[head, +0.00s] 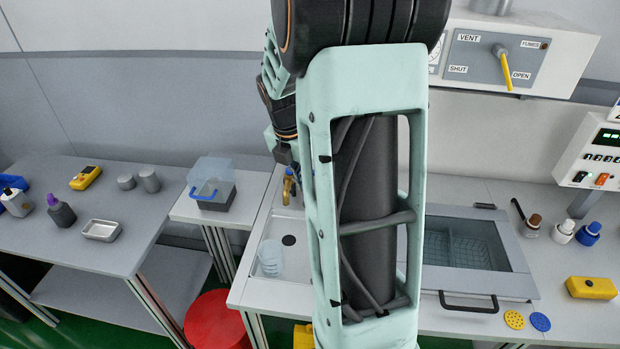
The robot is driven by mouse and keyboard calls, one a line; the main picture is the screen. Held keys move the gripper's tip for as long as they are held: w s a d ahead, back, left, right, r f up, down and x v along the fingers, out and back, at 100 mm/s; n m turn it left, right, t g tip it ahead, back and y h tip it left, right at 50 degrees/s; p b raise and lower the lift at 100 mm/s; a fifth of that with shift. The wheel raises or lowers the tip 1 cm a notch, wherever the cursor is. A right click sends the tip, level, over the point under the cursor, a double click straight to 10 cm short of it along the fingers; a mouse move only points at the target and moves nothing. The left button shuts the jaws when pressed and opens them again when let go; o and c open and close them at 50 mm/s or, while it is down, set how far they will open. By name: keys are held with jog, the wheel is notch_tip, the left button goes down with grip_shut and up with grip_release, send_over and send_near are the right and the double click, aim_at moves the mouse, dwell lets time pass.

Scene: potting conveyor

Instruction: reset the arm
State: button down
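My arm stands large in the middle of the head view and covers much of the bench behind it. Its wrist end hangs at the left of the big pale green link. Only a small dark part that may be my gripper (284,153) shows there, partly behind the link. Its fingertips cannot be made out, so I cannot tell whether it is open or shut or holds anything.
A sink with a clear beaker (271,258) and a brass tap (289,187) lies left of the arm. A lidded basin (465,240) lies right. A clear-lidded box (212,182) stands left. A vent panel (494,58) hangs upper right. A red stool (216,322) stands below.

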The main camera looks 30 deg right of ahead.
jog(key=s+v, duration=0.1)
jog(key=v, duration=0.9)
jog(key=shift+d+b, duration=0.3)
jog(key=shift+b, duration=0.05)
